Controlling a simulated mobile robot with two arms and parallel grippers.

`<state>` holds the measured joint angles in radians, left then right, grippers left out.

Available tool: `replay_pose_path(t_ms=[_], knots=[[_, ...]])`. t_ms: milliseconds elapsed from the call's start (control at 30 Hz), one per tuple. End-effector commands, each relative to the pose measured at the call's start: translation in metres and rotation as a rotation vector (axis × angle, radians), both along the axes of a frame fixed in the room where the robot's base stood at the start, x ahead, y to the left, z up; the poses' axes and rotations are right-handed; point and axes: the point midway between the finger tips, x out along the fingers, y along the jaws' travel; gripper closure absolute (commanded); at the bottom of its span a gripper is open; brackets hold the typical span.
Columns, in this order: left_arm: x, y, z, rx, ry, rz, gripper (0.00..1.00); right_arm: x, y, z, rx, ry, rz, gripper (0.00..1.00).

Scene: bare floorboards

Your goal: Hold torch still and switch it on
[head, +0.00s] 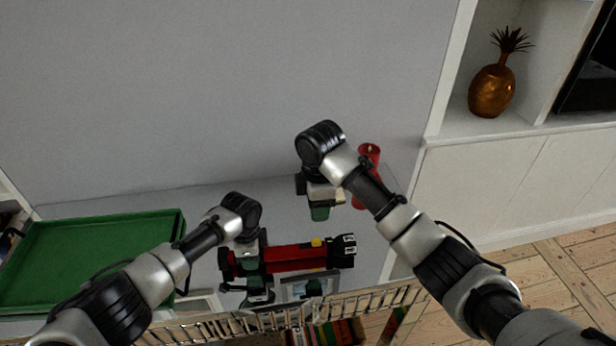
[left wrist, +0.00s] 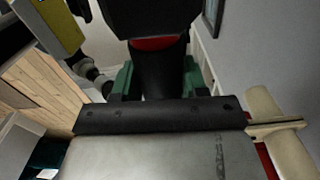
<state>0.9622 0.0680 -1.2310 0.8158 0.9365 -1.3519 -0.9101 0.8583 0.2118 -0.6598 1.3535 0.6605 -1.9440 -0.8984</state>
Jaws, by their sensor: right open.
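The torch (head: 295,258) is red with black ends and a yellow switch (head: 317,242) on its upper side. It lies lengthwise across the pale grey surface. My left gripper (head: 256,272) straddles the torch's left part, its fingers closed around the body. In the left wrist view its green finger pads sit on both sides of a dark section of the torch (left wrist: 160,72). My right gripper (head: 319,205) is open and empty, pointing down above the surface behind the torch, apart from it. Its far finger is partly hidden by the wrist.
A red candle (head: 361,190) stands just right of my right gripper. A green tray (head: 150,222) is at the left. A small picture frame (head: 297,289) is close to the torch's near side. A metal rail (head: 355,302) runs along the near edge. A golden pineapple (head: 491,91) sits on a shelf.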

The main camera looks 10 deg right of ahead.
Motion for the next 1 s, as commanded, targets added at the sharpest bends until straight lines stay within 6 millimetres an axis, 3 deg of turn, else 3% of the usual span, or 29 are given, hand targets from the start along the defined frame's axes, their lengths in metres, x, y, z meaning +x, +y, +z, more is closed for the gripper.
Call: replay_pose_path(t_ms=[33, 167, 567, 1000], knots=[[-0.001, 0.000, -0.001, 0.000, 0.001, -0.001, 0.49, 0.000, 0.000, 0.000, 0.000, 0.000, 0.000, 0.56], [0.000, 0.000, 0.000, 0.000, 0.001, -0.001, 0.29, 0.000, 0.000, 0.000, 0.000, 0.000, 0.000, 0.56], [0.001, -0.001, 0.009, -0.003, -0.002, 0.000, 0.28, 0.000, 0.000, 0.000, 0.000, 0.000, 0.000, 0.56], [0.001, 0.000, 0.094, -0.002, -0.003, -0.001, 0.28, 0.000, 0.000, 0.000, 0.000, 0.000, 0.000, 0.56]])
